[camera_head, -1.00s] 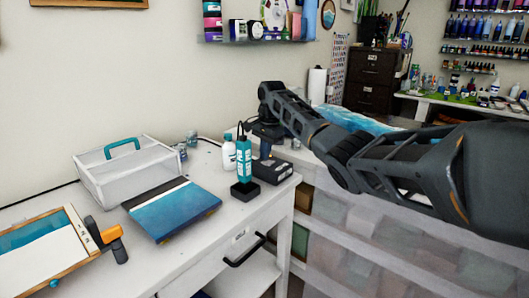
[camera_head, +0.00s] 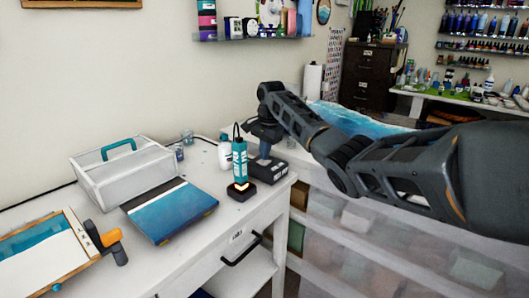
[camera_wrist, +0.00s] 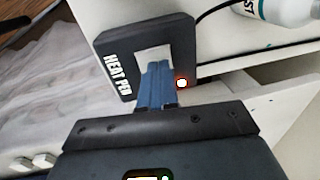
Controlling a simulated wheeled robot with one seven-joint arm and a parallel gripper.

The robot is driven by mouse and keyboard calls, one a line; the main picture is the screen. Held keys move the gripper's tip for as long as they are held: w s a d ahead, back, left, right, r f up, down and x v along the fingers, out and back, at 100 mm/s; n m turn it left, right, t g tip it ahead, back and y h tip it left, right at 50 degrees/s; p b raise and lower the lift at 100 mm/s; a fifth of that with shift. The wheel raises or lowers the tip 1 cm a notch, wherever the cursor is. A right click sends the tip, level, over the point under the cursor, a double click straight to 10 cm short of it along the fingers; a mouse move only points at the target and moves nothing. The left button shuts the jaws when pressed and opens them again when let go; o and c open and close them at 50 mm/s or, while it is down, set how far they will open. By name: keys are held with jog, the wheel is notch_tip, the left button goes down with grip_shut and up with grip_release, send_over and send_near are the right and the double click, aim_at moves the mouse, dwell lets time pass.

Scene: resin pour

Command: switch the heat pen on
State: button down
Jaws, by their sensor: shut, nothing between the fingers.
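The heat pen (camera_head: 240,162) is a teal upright tool in a small black stand (camera_head: 242,191) on the white desk. A warm orange glow shows at its lower end. An orange-red light (camera_wrist: 182,83) is lit on the box, beside a pale switch plate (camera_wrist: 154,54). My gripper (camera_wrist: 155,68) is shut and empty, its blue fingertips at the plate and hiding part of it. Whether they touch it I cannot tell. In the head view my gripper (camera_head: 265,149) points down over the box.
A white bottle (camera_head: 224,153) stands close to the left of the pen. The desk's right edge is just beyond the box.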

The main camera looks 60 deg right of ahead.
jog(key=r+p, duration=0.2)
jog(key=r, duration=0.1)
jog(key=r+p, duration=0.1)
jog(key=shift+w+r+p, duration=0.25)
jog(key=shift+w+p, duration=0.05)
jog(key=shift+p, duration=0.1)
notch_tip(320, 180, up, 9)
jog(key=w+b, duration=0.1)
jog(key=b, duration=0.1)
jog(key=shift+d+r+b, duration=0.2)
jog(key=shift+b, duration=0.15)
